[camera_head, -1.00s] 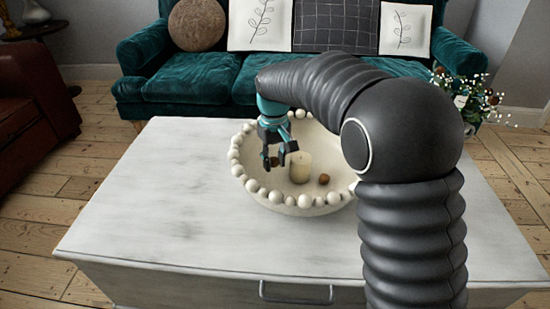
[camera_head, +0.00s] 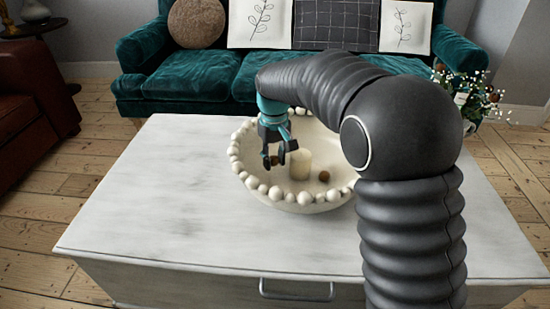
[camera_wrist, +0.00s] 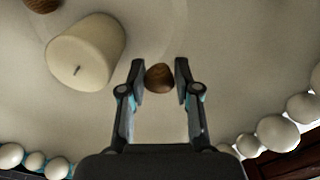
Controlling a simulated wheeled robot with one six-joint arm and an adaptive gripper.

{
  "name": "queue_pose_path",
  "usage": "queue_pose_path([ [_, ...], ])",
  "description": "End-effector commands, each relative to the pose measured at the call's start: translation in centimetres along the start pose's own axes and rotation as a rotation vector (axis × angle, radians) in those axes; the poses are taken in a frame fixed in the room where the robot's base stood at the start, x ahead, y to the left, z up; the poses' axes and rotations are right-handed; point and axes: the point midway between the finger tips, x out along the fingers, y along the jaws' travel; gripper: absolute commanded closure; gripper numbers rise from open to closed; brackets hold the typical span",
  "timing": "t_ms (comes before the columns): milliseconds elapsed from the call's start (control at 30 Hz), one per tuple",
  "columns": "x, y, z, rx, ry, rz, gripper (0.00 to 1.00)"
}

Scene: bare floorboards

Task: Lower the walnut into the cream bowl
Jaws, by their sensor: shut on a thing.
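The walnut (camera_wrist: 159,77) is a small brown thing between the fingertips of my gripper (camera_wrist: 158,82) in the wrist view. In the head view my gripper (camera_head: 278,158) points down over the left inside of the cream bowl (camera_head: 240,165), and the walnut (camera_head: 274,160) shows at its tips. The jaws are shut on the walnut. The bowl has a rim of round beads. Whether the walnut touches the bowl's inner surface cannot be told.
A cream candle (camera_head: 300,165) stands in the bowl beside my gripper, with a second brown nut-like thing (camera_head: 324,176) to its right. The bowl stands on a whitewashed table (camera_head: 150,215). A teal sofa (camera_head: 195,75) is behind, and white flowers (camera_head: 475,95) show at the right.

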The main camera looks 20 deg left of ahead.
Motion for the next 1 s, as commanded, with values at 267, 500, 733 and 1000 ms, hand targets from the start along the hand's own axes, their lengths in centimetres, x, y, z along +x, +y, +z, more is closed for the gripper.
queue_pose_path([
  [267,0.4,0.0,0.0,0.000,0.000,0.000,0.83],
  [500,0.7,0.0,0.0,0.000,0.000,0.000,0.83],
  [733,1.0,0.0,0.0,0.000,0.000,0.000,0.83],
  [1000,1.4,0.0,0.0,0.000,0.000,0.000,0.83],
])
